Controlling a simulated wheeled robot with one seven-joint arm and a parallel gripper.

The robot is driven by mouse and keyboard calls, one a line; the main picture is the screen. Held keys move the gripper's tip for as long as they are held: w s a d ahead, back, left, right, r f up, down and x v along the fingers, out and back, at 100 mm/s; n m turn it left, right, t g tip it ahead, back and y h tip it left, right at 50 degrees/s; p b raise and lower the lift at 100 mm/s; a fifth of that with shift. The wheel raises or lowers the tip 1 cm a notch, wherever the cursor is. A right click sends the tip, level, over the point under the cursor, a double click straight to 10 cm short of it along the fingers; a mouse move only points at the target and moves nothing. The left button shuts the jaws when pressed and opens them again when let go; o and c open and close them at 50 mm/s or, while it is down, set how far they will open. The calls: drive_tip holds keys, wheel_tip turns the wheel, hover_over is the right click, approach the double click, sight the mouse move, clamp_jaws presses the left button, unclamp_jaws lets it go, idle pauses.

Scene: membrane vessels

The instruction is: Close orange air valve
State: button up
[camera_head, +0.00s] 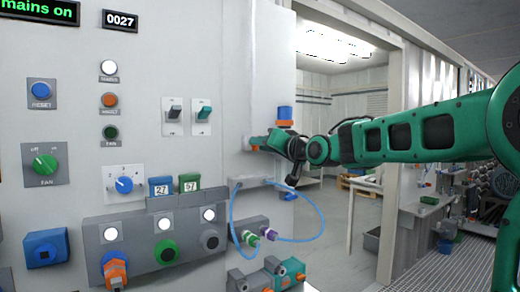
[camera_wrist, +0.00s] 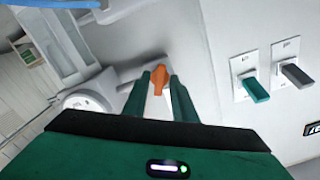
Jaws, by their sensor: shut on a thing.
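The orange air valve handle (camera_wrist: 158,70) shows in the wrist view between the two green fingers of my gripper (camera_wrist: 160,84). The fingers lie along both sides of it, and my gripper is shut on it. In the head view my gripper (camera_head: 268,143) reaches in from the right to the edge of the pale panel. A small bit of orange (camera_head: 255,148) shows at its tip there. The valve's body is mostly hidden behind my gripper in the head view.
Two toggle switches, one dark (camera_head: 173,113) and one green (camera_head: 202,114), sit left of my gripper. A blue hose (camera_head: 316,228) loops below my arm. A blue-topped fitting (camera_head: 285,113) stands just above my gripper. An open doorway lies behind the arm.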

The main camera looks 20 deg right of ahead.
drive_tip(key=m, duration=1.2)
drive_tip(key=shift+d+f, duration=0.15)
drive_tip(key=shift+d, duration=0.15)
idle(0.4)
drive_tip(key=o, duration=0.7)
drive_tip(key=shift+a, duration=0.1)
drive_tip(key=v, duration=1)
drive_tip(key=shift+s+d, duration=0.2)
drive_tip(key=shift+s, duration=0.1)
